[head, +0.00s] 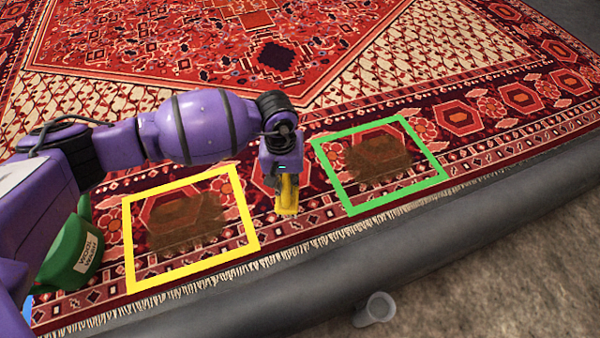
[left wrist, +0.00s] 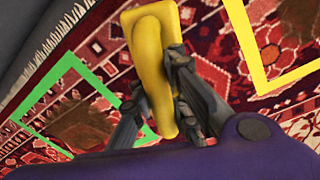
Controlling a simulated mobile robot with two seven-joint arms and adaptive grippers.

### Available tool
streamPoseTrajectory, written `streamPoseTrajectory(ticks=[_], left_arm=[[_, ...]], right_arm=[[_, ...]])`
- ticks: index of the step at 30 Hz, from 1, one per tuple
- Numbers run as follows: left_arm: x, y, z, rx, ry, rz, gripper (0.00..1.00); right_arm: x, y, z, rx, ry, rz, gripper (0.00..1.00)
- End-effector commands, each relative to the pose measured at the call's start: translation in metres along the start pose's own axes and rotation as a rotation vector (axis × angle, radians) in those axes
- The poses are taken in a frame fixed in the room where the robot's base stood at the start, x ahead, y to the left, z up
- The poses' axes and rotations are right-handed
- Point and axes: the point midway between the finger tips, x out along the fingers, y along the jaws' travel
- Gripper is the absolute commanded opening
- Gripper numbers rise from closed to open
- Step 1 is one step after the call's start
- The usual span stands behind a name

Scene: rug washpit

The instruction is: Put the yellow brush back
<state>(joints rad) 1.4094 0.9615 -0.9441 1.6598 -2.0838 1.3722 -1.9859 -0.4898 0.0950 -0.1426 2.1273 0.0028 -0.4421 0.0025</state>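The yellow brush (head: 288,196) is between the green and yellow frames in the head view, below my left gripper (head: 278,178). In the left wrist view the yellow brush (left wrist: 155,45) runs between the two dark fingers of my left gripper (left wrist: 160,95), which are shut on its handle. I cannot tell whether its lower end touches the rug. My right gripper is not in view.
The patterned rug (head: 200,50) has dark stains inside a yellow frame (head: 128,235) and a green frame (head: 437,160). A green Wool Wash container (head: 75,255) stands at left, partly behind my arm. A grey kerb (head: 480,208) borders the rug; a grey cup-like object (head: 376,309) lies beyond.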

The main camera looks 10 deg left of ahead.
Motion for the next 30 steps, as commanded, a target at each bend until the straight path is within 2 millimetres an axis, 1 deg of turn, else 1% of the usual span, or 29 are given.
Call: streamPoseTrajectory(ticks=[1,5,7,8,12,13,21,26,27,30], left_arm=[[0.004,0.002,-0.003,0.0,0.0,0.002,0.0],[0.008,0.003,-0.008,-0.001,0.002,0.001,0.0],[0.014,0.005,-0.011,-0.001,0.002,0.001,0.0],[0.018,0.006,-0.014,-0.001,0.001,0.001,0.0],[0.043,0.003,-0.011,0.0,-0.003,0.0,0.0],[0.046,0.003,-0.011,0.0,-0.003,0.0,0.0],[0.045,0.003,-0.013,0.0,0.002,0.001,0.0],[0.05,0.003,-0.012,0.0,0.001,0.0,0.0],[0.05,0.002,-0.012,0.0,0.001,0.0,0.07],[0.049,0.002,-0.012,0.0,0.001,0.0,0.2]], right_arm=[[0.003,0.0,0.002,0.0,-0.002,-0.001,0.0],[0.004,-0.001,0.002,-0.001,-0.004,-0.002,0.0],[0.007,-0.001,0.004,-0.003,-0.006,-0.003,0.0],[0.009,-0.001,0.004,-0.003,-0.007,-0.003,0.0],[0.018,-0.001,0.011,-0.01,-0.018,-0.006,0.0],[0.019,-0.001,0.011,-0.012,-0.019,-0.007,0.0],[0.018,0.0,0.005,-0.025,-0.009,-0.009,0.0],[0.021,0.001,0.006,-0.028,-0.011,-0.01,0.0],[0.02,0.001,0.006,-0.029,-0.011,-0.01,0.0],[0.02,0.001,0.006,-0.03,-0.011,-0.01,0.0]])
